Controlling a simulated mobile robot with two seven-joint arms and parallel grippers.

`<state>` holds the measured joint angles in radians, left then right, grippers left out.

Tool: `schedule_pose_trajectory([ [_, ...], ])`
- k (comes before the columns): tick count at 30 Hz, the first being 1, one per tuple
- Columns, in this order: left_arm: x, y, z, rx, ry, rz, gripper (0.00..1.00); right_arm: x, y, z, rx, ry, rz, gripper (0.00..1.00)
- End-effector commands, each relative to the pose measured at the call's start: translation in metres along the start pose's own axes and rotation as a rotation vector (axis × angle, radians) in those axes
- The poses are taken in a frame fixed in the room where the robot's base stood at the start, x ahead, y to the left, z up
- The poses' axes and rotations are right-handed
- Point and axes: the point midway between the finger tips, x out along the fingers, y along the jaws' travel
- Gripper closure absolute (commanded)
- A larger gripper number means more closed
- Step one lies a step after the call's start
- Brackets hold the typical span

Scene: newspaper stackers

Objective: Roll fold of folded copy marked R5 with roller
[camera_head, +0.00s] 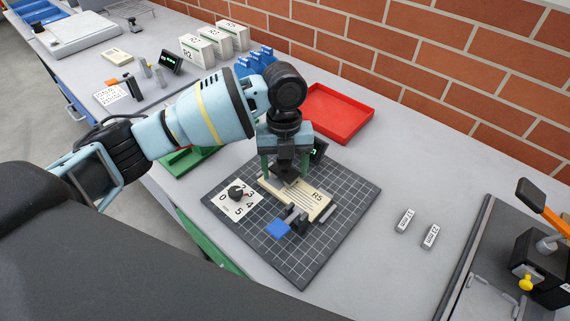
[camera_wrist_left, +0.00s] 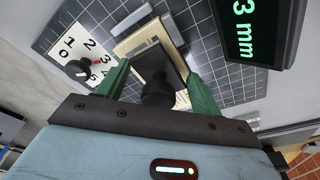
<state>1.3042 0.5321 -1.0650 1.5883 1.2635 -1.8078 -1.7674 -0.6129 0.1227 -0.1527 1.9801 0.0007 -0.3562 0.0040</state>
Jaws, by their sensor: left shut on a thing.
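The cream folded copy marked R5 (camera_head: 317,197) lies on the dark gridded mat (camera_head: 345,222); part of it also shows in the wrist view (camera_wrist_left: 138,42). My left gripper (camera_head: 285,170) is over the far-left part of the copy, pointing down. Its green fingers are shut on the black knob of the dark roller (camera_head: 284,178); knob and roller show between the fingers in the wrist view (camera_wrist_left: 158,88). The roller is at the copy's upper end; whether it presses on the paper I cannot tell. My right gripper is not in view.
A blue-tipped clamp (camera_head: 279,229) stands at the copy's near edge. A dial plate (camera_head: 239,199) lies left, and a display (camera_wrist_left: 243,30) reading 3 mm stands close by. A red tray (camera_head: 335,115) is behind, with labelled blocks (camera_head: 404,220) and an orange-handled device (camera_head: 540,255) right.

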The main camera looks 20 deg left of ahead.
Motion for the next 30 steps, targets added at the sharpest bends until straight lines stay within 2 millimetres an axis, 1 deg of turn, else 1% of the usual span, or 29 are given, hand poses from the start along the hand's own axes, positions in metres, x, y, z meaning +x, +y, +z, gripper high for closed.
schedule_pose_trajectory([
  [10,0.001,-0.001,-0.001,0.001,0.0,-0.001,0.64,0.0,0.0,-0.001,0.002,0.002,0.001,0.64],
  [21,0.003,-0.011,-0.011,0.0,0.0,-0.001,0.64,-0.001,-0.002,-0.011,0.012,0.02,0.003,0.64],
  [30,0.004,-0.013,-0.013,0.001,0.001,0.0,0.64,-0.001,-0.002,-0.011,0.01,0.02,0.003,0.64],
])
